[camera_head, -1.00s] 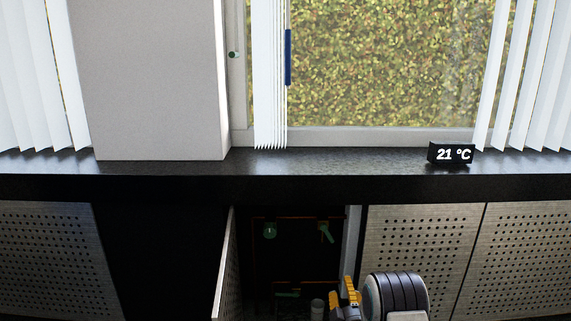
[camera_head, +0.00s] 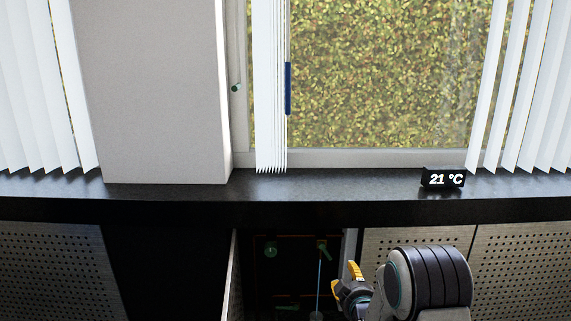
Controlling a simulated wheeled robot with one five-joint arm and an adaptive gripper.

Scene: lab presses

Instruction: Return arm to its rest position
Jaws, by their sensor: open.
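My arm shows at the lower right of the head view, in front of the perforated panels below the dark ledge. My gripper (camera_head: 345,288), with yellow and dark grey parts, is at the arm's left end, beside the right edge of an open cabinet (camera_head: 292,262). No object shows between its fingers, and it is open. Part of the gripper is hidden by its own links and the lower picture edge.
A hinged panel (camera_head: 232,280) stands open at the cabinet's left side. Inside are green handles (camera_head: 323,250) and a thin blue-grey rod. A dark ledge (camera_head: 330,190) runs above, with a 21 °C display (camera_head: 443,179). A pale column (camera_head: 150,95) and window blinds stand behind.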

